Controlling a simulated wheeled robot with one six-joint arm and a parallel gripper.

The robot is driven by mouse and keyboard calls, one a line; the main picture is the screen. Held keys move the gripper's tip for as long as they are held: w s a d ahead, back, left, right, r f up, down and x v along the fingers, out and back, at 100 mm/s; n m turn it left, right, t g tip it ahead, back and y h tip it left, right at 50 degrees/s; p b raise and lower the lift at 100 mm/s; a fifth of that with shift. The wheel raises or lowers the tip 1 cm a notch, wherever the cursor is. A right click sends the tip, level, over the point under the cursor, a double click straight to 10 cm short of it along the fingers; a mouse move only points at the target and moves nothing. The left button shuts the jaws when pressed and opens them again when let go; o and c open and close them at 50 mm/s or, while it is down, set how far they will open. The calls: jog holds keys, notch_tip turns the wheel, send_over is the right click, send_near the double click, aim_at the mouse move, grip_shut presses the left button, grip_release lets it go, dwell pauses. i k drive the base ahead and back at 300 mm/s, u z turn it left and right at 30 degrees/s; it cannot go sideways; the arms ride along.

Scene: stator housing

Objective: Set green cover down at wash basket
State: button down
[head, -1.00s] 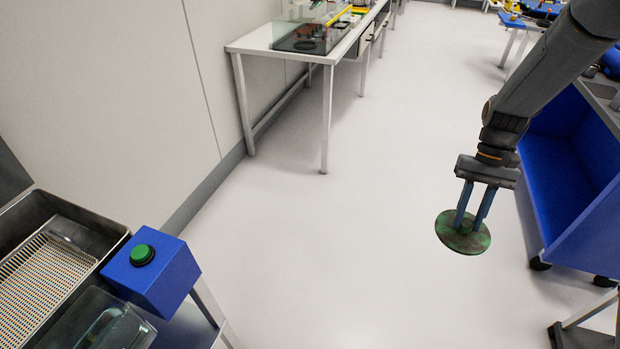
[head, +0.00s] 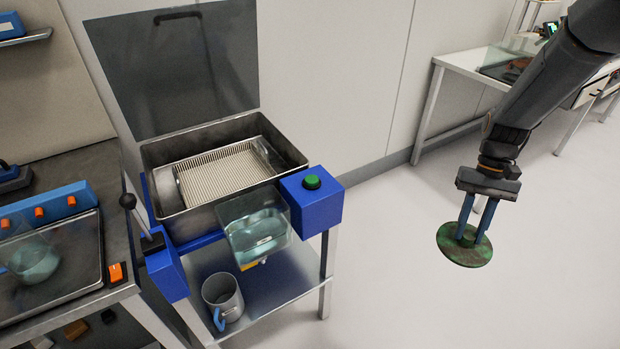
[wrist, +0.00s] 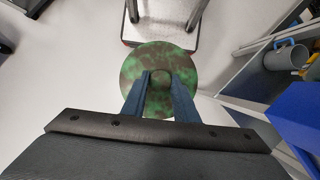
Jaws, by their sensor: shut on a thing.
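The green cover (head: 464,252) is a round flat disc with dark brownish patches. My gripper (head: 473,238) is shut on its middle and holds it in the air above the open floor, at the right of the head view. In the wrist view the cover (wrist: 158,59) lies across both fingertips (wrist: 160,82). The wash basket (head: 222,172), a ribbed pale tray with metal ends, sits inside an open metal washer tank (head: 177,222) left of centre. The cover is well to the right of the basket and apart from it.
The tank's lid (head: 185,72) stands raised behind it. A blue box with a green button (head: 312,183) is at the tank's right front corner. A clear container (head: 254,236) hangs in front, with a grey mug (head: 222,297) on the shelf below. A lever (head: 128,201) stands at left.

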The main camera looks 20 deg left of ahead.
aim_at(226, 178)
jog(key=u, duration=1.55)
